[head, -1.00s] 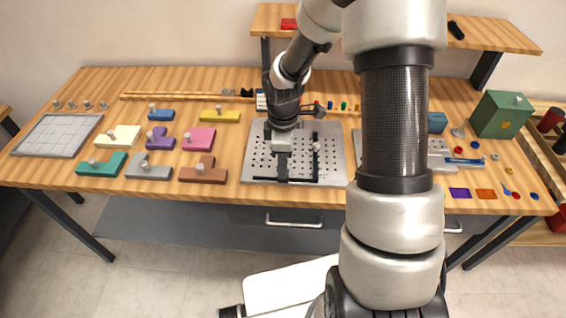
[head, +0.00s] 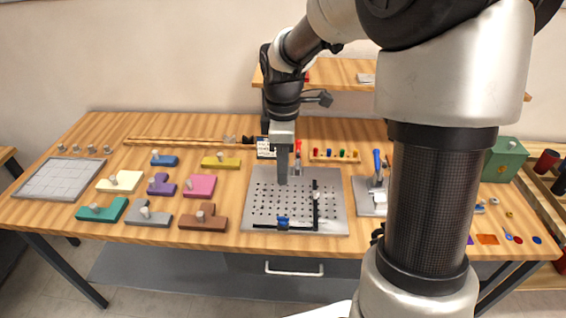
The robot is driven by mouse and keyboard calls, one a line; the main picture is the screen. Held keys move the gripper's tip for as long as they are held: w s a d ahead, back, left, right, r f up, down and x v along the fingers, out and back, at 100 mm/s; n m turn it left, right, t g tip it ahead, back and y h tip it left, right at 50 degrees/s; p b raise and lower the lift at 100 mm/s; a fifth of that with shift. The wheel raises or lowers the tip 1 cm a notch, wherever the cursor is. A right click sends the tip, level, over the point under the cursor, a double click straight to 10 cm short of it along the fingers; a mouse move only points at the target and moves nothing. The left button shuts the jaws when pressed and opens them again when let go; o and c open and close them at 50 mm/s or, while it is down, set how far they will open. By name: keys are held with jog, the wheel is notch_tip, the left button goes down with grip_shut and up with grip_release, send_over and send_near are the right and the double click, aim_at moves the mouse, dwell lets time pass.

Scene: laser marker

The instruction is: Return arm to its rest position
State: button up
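My gripper (head: 282,180) points down above the perforated metal plate (head: 262,222) in the middle of the workbench. It appears raised clear of the plate, with nothing visible in it. Its fingers line up with the camera, so I cannot tell whether they are open or shut. My arm rises from the lower right and arches over the bench, hiding part of the right side. A small blue piece (head: 283,222) sits at the plate's black front rail (head: 300,230).
Colored puzzle pieces with knobs, such as the brown one (head: 204,219), lie left of the plate beside a grey grid board (head: 60,178). A raised wooden shelf (head: 345,72) stands behind my gripper. A green box (head: 505,158) is at the right.

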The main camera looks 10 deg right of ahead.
jog(key=shift+r, duration=0.45)
jog(key=s+r+m+t, duration=0.2)
jog(key=s+r+m, duration=0.4)
jog(key=s, duration=0.3)
jog(key=s+r+m+t+p, duration=0.1)
jog(key=s+r+m+t, duration=0.2)
jog(key=s+r+m, duration=0.4)
jog(key=s+m, duration=0.1)
jog(key=s, duration=0.1)
jog(key=shift+s+m+t, duration=0.3)
jog(key=shift+s, duration=0.05)
